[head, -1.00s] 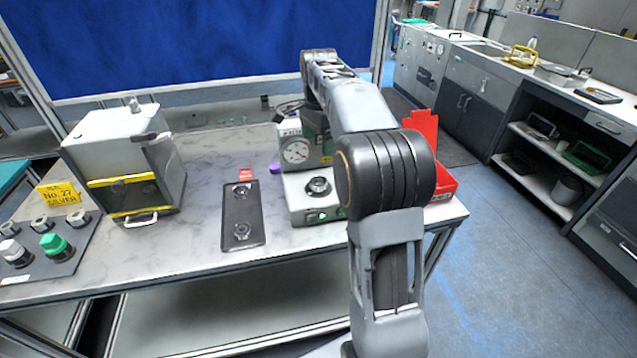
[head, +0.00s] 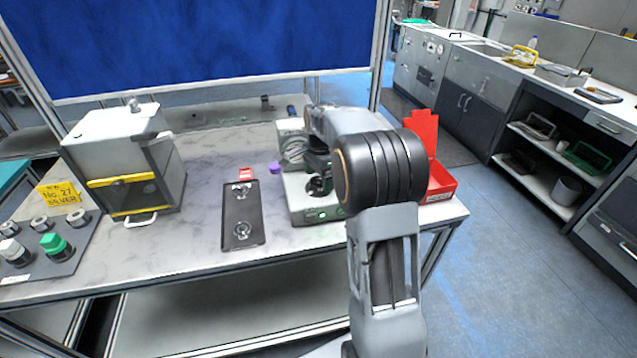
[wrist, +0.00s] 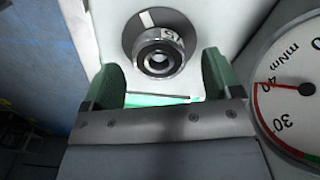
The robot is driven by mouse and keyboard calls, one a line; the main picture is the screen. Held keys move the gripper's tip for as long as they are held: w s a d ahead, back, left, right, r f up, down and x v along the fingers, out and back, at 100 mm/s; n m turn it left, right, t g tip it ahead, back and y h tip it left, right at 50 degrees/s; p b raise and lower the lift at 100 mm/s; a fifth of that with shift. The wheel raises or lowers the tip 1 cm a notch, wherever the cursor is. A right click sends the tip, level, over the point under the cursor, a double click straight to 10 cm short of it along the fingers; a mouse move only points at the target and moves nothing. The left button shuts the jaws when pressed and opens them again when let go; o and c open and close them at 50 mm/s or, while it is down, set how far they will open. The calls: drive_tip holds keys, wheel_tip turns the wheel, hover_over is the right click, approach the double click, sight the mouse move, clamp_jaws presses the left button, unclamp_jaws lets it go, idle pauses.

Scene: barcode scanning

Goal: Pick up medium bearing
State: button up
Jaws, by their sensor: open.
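A round metal bearing (wrist: 160,52) sits on a dark round seat on the white top of the gauge device in the wrist view. My gripper (wrist: 158,68) has its two green-padded fingers apart, one on each side of the bearing's near edge, with nothing between them clearly gripped. In the head view my gripper (head: 320,187) is low over the device (head: 313,213) and hides the bearing. Two ring-shaped metal parts (head: 241,231) lie on the dark tray (head: 240,210); I cannot tell their sizes.
The round dial gauge (wrist: 292,90) stands close to the right in the wrist view. A red bin (head: 440,188) stands right of the device. A grey box with a yellow-edged front (head: 125,183) and a button panel (head: 45,262) are at the left. A purple item (head: 275,168) lies near the device.

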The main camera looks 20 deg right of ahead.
drive_tip(key=shift+f, duration=0.55)
drive_tip(key=shift+c, duration=0.3)
drive_tip(key=shift+r, duration=0.1)
drive_tip(key=c, duration=1)
drive_tip(key=shift+c, duration=0.2)
